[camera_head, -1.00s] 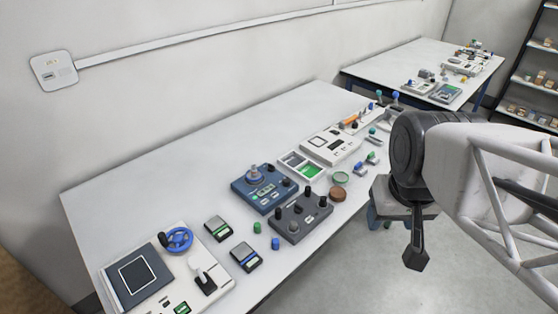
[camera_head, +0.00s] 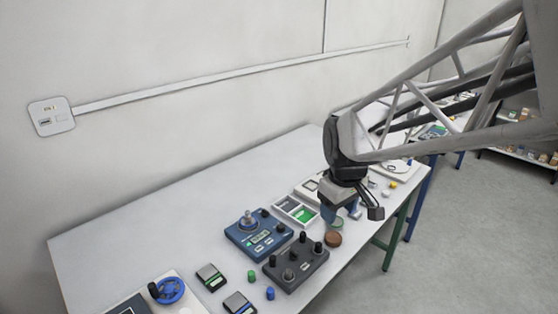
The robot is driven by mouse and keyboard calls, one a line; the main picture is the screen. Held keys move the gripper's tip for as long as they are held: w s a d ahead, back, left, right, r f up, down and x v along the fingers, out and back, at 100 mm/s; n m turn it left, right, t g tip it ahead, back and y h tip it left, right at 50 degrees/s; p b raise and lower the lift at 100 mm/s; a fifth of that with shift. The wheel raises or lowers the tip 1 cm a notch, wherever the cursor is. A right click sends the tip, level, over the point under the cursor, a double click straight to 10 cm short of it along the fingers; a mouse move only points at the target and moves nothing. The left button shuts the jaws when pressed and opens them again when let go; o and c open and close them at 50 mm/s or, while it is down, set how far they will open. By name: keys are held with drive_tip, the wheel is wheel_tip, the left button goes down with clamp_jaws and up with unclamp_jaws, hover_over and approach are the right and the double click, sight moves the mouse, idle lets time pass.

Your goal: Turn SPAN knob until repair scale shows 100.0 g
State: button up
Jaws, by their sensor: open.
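A blue instrument box (camera_head: 262,238) with a metal post, dark knobs and a small greenish display stands on the near table. A dark grey box (camera_head: 297,265) with several black knobs stands just in front of it, to the right. Their labels and readings are too small to read, so I cannot tell which knob is SPAN or which unit is the repair scale. My gripper (camera_head: 341,213) is open, pointing down over the table's right part, above and to the right of both boxes. It appears empty and apart from the knobs. It hides part of what lies behind it.
A green cylinder (camera_head: 251,276) and a blue cylinder (camera_head: 270,293) stand left of the grey box. A tray with green contents (camera_head: 295,211) lies behind the boxes, and a brown round piece (camera_head: 333,239) lies right. A blue handwheel (camera_head: 170,290) is at lower left. The table's back left is clear.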

drive_tip(key=w+a+f+n, duration=0.5)
drive_tip(key=w+f, duration=0.1)
drive_tip(key=w, duration=0.5)
drive_tip(key=n+g, duration=0.2)
drive_tip(key=n, duration=0.3)
hover_over(281, 225)
wheel_tip(281, 225, down, 11)
drive_tip(key=shift+s+d+r, duration=0.1)
drive_tip(key=shift+s+d, duration=0.05)
drive_tip(key=shift+f, duration=0.25)
drive_tip(key=shift+f, duration=0.1)
drive_tip(key=shift+f, duration=3.8)
drive_tip(key=c, duration=0.9)
drive_tip(key=shift+c, duration=0.2)
